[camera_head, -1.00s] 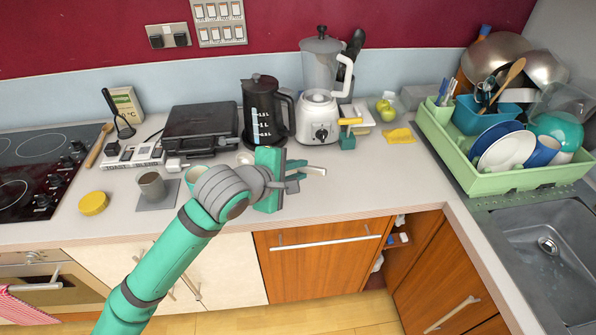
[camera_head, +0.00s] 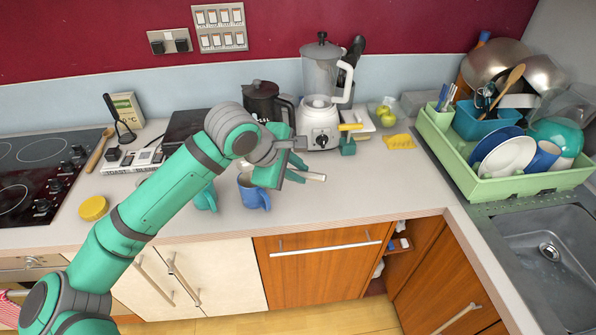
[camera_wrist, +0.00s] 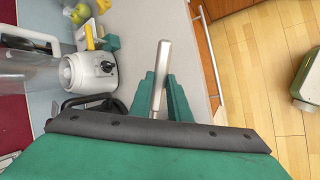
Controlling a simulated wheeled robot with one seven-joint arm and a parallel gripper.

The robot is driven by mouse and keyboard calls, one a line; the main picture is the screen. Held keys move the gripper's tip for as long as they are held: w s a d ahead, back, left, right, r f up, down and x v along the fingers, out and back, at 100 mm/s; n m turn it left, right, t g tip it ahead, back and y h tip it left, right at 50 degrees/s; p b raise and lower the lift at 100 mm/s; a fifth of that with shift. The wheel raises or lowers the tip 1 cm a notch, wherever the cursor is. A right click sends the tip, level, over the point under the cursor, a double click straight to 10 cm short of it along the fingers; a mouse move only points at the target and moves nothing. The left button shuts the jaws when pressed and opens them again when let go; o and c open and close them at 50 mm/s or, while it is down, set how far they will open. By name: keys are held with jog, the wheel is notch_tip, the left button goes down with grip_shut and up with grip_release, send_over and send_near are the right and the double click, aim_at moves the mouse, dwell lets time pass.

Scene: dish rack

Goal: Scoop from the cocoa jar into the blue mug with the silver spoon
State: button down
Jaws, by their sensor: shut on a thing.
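My gripper (camera_head: 294,170) is shut on the silver spoon (camera_head: 314,176), whose handle end sticks out to the right above the counter. In the wrist view the spoon handle (camera_wrist: 162,65) stands out between the green fingers of my gripper (camera_wrist: 162,98). The spoon's bowl is hidden in both views. The blue mug (camera_head: 255,194) stands upright on the counter, just left of and below my gripper in the head view, partly covered by it. I cannot make out the cocoa jar; my arm covers part of the counter to the left.
A teal mug (camera_head: 206,198) stands left of the blue mug, partly behind my arm. A black kettle (camera_head: 262,100) and a white blender (camera_head: 318,122) stand behind my gripper. A yellow lid (camera_head: 93,208) lies far left. A green dish rack (camera_head: 530,182) is right. The counter's right-middle is clear.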

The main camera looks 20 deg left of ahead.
jog(key=g, duration=0.1)
jog(key=w+r+g, duration=0.1)
jog(key=shift+g, duration=0.4)
jog(key=shift+a+r+g, duration=0.1)
jog(key=shift+r+g, duration=0.15)
jog(key=shift+g, duration=0.55)
jog(key=shift+w+r+g, duration=0.2)
jog(key=shift+r+g, duration=0.05)
jog(key=shift+g, duration=0.95)
